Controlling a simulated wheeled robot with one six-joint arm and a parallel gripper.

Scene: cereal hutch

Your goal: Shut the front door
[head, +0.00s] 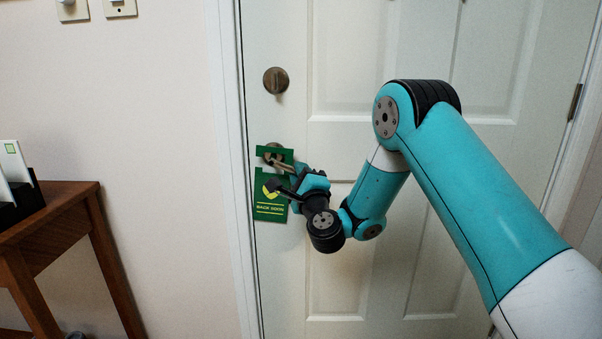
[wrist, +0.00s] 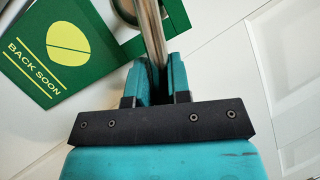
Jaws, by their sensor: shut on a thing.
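The white panelled front door (head: 345,60) fills the middle and right of the head view, with its hinge (head: 575,101) at the right. Its left edge lies along the white frame (head: 226,120) with a thin dark line between them; I cannot tell whether it is latched. My gripper (head: 291,178) is at the metal lever handle (head: 283,162). In the wrist view, the teal fingers (wrist: 158,78) are closed on the lever (wrist: 151,30). A green "BACK SOON" sign (head: 270,208) hangs at the handle and also shows in the wrist view (wrist: 62,50). The arm partly hides the handle.
A round lock knob (head: 276,80) sits on the door above the handle. A brown wooden table (head: 62,205) with a dark holder (head: 28,197) stands at the left against the wall. Switch plates (head: 120,8) are on the wall above.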

